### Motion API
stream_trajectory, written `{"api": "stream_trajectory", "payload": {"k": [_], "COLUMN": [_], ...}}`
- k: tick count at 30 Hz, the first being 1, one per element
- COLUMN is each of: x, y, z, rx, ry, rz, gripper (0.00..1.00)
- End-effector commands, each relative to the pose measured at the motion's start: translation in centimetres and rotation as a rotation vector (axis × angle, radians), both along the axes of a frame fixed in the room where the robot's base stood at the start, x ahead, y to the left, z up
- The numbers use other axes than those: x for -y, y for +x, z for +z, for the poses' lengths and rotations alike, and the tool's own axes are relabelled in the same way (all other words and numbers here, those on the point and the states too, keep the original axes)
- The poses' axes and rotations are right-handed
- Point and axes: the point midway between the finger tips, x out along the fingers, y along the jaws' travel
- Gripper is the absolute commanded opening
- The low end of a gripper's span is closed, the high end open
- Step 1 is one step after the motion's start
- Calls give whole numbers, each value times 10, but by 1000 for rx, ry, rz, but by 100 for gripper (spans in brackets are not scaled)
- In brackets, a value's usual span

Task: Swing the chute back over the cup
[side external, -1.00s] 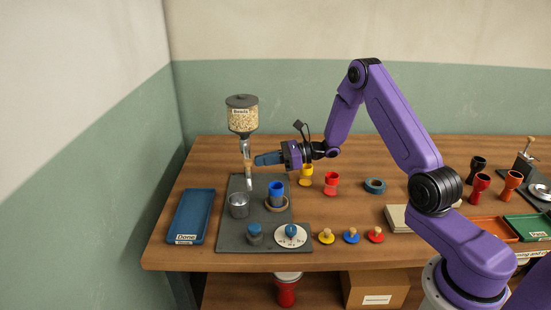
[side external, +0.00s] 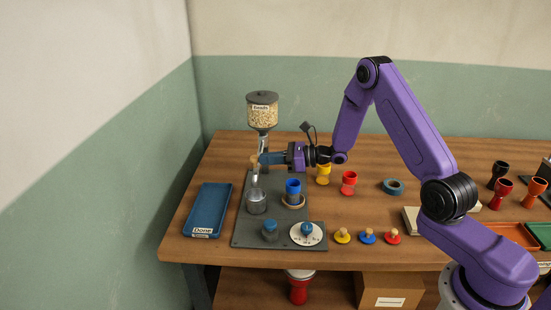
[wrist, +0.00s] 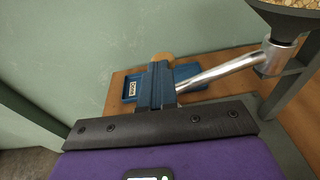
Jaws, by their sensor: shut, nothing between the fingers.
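The silver chute (wrist: 222,73) runs from under the bead hopper (side external: 262,112) to behind my fingers in the wrist view. A wooden knob (wrist: 161,58) shows just beyond the fingertips; it also shows in the side view (side external: 253,161). My gripper (side external: 265,158) is shut and empty, its blue fingers (wrist: 160,84) against or very near the chute's knob end; contact is not clear.
A blue tray (side external: 207,211) lies left of the grey board (side external: 244,238). A blue knob and white dial (side external: 308,235) are at the board's front. Yellow and red goblets (side external: 349,182) stand to the right. Small pegs stand in front, with bare table between.

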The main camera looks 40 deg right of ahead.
Motion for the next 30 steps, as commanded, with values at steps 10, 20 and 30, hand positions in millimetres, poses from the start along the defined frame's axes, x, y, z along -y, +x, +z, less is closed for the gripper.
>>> {"api": "stream_trajectory", "payload": {"k": [10, 20, 30], "x": [-4, 22, 63], "y": [1, -29, -85], "z": [0, 6, 16], "rx": [1, 0, -1], "ry": [-1, 0, 1], "rz": [7, -3, -5], "gripper": [0, 0, 0]}}
